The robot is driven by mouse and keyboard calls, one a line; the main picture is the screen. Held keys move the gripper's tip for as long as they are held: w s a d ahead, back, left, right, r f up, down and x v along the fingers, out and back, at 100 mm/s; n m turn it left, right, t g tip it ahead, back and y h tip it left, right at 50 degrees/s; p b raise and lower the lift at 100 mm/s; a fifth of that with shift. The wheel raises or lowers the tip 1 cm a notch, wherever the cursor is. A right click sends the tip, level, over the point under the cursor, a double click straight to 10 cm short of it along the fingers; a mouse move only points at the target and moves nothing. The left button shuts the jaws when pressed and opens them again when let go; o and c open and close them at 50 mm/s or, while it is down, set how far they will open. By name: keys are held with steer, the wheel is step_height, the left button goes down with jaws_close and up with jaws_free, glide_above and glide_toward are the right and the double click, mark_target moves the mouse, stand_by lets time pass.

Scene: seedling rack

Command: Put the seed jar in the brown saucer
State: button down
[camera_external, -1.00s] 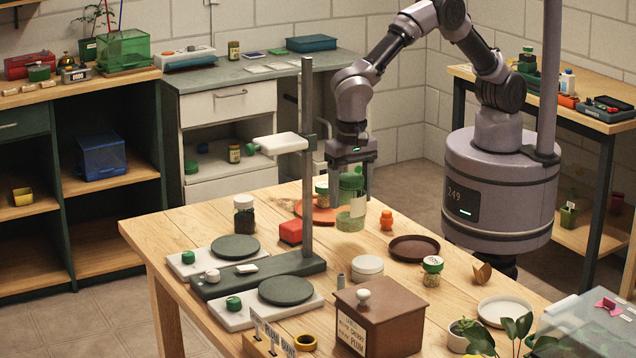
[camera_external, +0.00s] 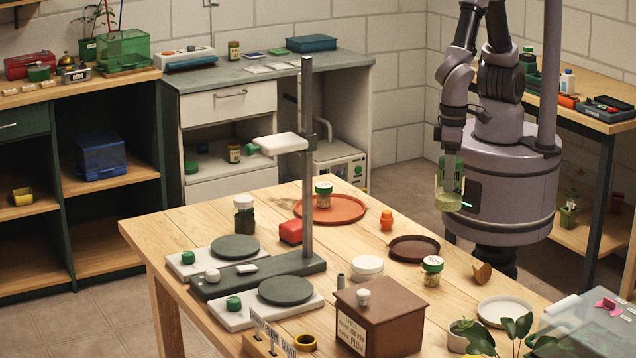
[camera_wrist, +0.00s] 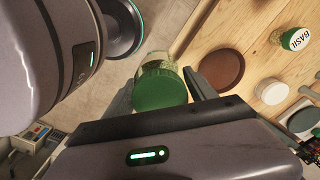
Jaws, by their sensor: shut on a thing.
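My gripper (camera_external: 451,178) is shut on a clear jar with a green lid (camera_external: 449,201), taken as the seed jar. It holds the jar up near my base, right of the table's far-right edge. In the wrist view the jar's green lid (camera_wrist: 160,86) shows between the two fingers, and pale contents show through its side. The brown saucer (camera_external: 414,249) lies on the table, left of and lower than the jar; it looks empty. It also shows in the wrist view (camera_wrist: 222,70), right of the jar.
An orange saucer (camera_external: 352,219) holds another green-lidded jar (camera_external: 323,195).

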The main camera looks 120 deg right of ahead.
steer(key=w+a+f+b, duration=0.1)
steer(key=w, duration=0.3)
steer(key=w+a+f+b, duration=0.2)
steer(key=w, duration=0.3)
steer(key=w+a+f+b, duration=0.1)
steer(key=w+a+f, duration=0.1)
steer(key=w, duration=0.3)
steer(key=shift+w+a+f, duration=0.2)
steer(key=shift+w+a, duration=0.05)
steer(key=shift+r, duration=0.15)
steer(key=shift+c, duration=1.4)
jaws_free()
